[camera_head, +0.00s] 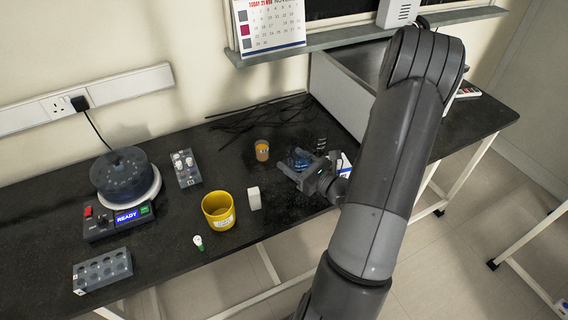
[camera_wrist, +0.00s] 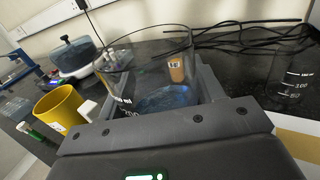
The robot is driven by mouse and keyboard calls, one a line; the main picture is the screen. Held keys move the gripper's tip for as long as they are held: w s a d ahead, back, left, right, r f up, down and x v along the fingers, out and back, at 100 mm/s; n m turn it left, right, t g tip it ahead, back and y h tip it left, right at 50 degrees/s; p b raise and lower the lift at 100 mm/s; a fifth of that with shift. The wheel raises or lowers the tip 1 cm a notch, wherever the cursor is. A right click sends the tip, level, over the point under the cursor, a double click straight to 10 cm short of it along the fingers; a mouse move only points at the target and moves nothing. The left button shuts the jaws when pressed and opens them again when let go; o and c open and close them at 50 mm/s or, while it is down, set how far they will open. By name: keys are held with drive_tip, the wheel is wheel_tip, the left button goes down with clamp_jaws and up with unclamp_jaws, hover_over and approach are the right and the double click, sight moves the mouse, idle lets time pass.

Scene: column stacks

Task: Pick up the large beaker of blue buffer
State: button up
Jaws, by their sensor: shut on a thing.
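The large beaker of blue buffer (camera_head: 299,157) is clear glass with blue liquid low inside. In the wrist view the beaker (camera_wrist: 150,75) stands between my two fingers, its rim above them and white marks on its wall. My gripper (camera_head: 301,169) is shut on it, one finger on each side. My gripper hides the beaker's lower part, so I cannot tell whether its base touches the bench.
A clear beaker with white marks (camera_wrist: 288,85) stands close on the right. Black cables (camera_head: 262,115) lie behind.

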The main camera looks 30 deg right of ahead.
drive_tip(key=s+d+r, duration=0.3)
drive_tip(key=s+d, duration=0.1)
drive_tip(key=shift+r, duration=0.3)
drive_tip(key=shift+s+d, duration=0.1)
drive_tip(key=shift+d, duration=0.05)
idle(0.3)
idle(1.4)
